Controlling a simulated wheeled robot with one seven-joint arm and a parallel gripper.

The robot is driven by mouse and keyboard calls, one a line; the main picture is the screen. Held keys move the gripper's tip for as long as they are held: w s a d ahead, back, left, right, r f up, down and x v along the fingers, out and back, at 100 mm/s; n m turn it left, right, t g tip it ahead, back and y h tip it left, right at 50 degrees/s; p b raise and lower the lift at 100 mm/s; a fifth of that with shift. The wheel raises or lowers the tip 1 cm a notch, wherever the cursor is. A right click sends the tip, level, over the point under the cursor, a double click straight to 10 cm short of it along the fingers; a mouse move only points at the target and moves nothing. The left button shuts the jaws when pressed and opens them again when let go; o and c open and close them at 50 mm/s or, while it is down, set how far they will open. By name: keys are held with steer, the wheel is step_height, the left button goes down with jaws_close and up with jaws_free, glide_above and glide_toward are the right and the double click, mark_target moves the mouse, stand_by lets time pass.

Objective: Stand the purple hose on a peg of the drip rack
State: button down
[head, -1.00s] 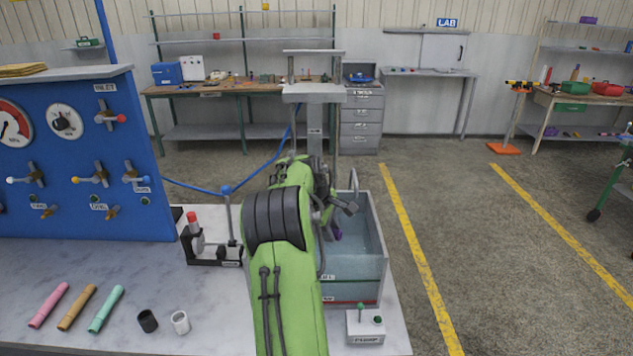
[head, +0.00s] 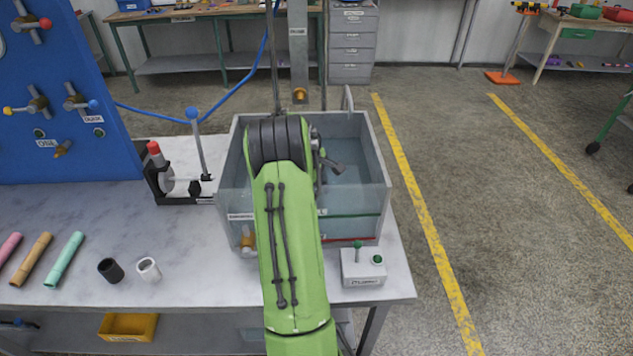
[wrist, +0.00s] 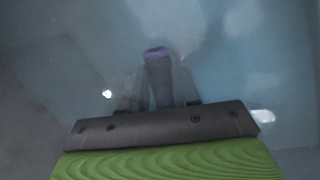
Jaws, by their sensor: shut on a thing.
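The purple hose (wrist: 157,78) shows in the wrist view as a short dark purple tube pointing away from my gripper (wrist: 157,92). The dark fingers are shut on it, one at each side. Bluish water of the clear tank (wrist: 225,60) fills the view around it. In the head view my green arm reaches over the tank (head: 355,200) and hides my gripper and the hose. I cannot make out a drip rack or its pegs in either current view.
A grey post (head: 298,60) stands behind the tank. A clamp stand (head: 170,180) is left of the tank, and a pump switch box (head: 362,268) is at its front right. Pink, tan and green tubes (head: 63,260) and two short sleeves (head: 148,268) lie on the bench.

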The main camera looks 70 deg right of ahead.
steer(key=shift+f, duration=1.6)
steer(key=shift+f+b, duration=0.15)
steer(key=shift+b, duration=0.15)
steer(key=c, duration=1.1)
jaws_free()
steer(key=p+v, duration=0.2)
steer(key=v, duration=1)
steer(key=shift+r+p, duration=0.2)
steer(key=shift+p, duration=0.1)
steer(key=shift+w, duration=0.1)
